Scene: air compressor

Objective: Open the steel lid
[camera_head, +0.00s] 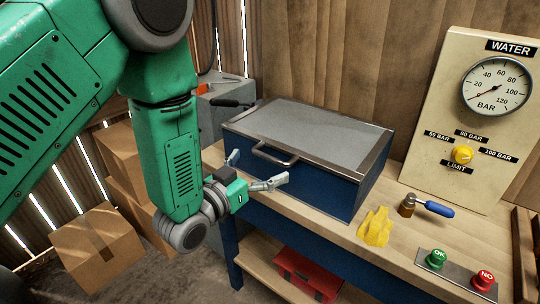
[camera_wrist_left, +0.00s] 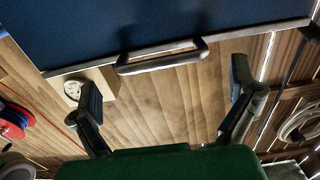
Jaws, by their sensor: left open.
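The steel lid (camera_head: 315,127) is a grey panel with a metal rim on top of a blue box (camera_head: 290,180) on the workbench. It lies flat and looks shut. Its bar handle (camera_head: 275,154) sticks out from the front edge, and also shows in the left wrist view (camera_wrist_left: 162,60). My left gripper (camera_head: 253,171) is open and empty just in front of the handle, to its lower left in the head view. In the left wrist view its two fingers (camera_wrist_left: 167,95) stand wide apart, with the handle beyond and between them. My right gripper is in neither view.
On the bench (camera_head: 400,245) right of the box lie a yellow cloth-like item (camera_head: 375,227), a blue-handled tool (camera_head: 433,208) and an OK/NO button panel (camera_head: 455,272). A gauge board (camera_head: 468,120) stands behind. A red toolbox (camera_head: 305,275) sits below, cardboard boxes (camera_head: 97,247) at left.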

